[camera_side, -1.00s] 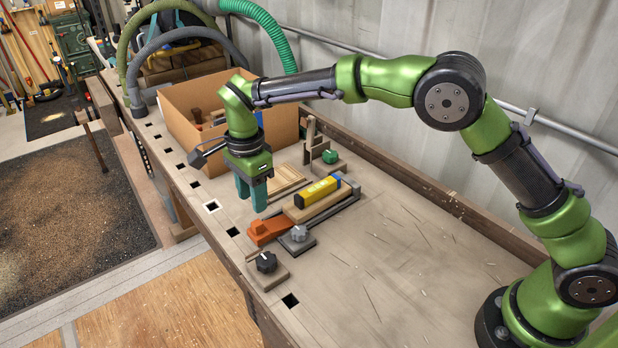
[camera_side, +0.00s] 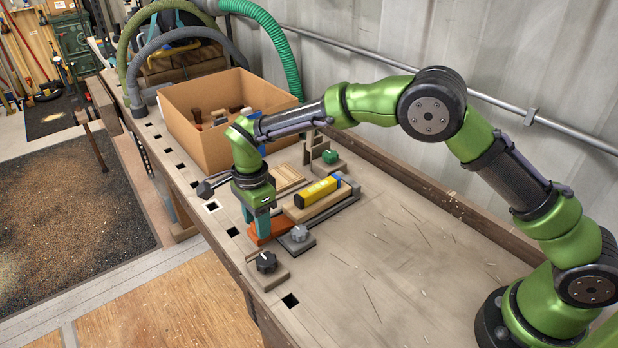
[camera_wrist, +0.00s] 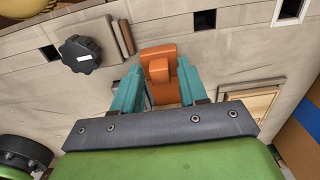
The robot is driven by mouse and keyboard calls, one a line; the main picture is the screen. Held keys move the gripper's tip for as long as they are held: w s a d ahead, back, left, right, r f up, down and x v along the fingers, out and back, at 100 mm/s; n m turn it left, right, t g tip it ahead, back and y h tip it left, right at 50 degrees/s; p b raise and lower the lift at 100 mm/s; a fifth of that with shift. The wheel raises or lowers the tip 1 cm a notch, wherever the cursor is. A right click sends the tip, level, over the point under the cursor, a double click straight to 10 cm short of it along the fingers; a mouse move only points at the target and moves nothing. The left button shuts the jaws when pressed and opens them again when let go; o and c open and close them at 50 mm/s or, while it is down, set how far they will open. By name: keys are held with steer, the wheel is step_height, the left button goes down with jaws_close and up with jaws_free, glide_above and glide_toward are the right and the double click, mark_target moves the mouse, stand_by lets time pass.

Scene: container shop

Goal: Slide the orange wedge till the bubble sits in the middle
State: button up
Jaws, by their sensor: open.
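The orange wedge (camera_side: 267,234) lies at the left end of a wooden board (camera_side: 307,210) on the bench. A yellow spirit level (camera_side: 318,193) rests on the board; its bubble is too small to read. My gripper (camera_side: 262,226) is open and lowered over the wedge, hiding part of it. In the wrist view the teal fingers (camera_wrist: 160,83) stand on either side of the raised block of the orange wedge (camera_wrist: 159,66), with no clear contact.
A grey knob (camera_side: 299,234) and a black knob (camera_side: 266,262) stand in front of the wedge. A green knob (camera_side: 330,157) is behind the level. A cardboard box (camera_side: 200,115) holds tools at the back left. The bench to the right is bare.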

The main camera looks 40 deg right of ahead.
steer(key=shift+c, duration=0.3)
jaws_close()
steer(key=shift+d, duration=0.7)
steer(key=shift+a+r, duration=0.1)
steer(key=shift+a, duration=0.1)
stand_by(1.6)
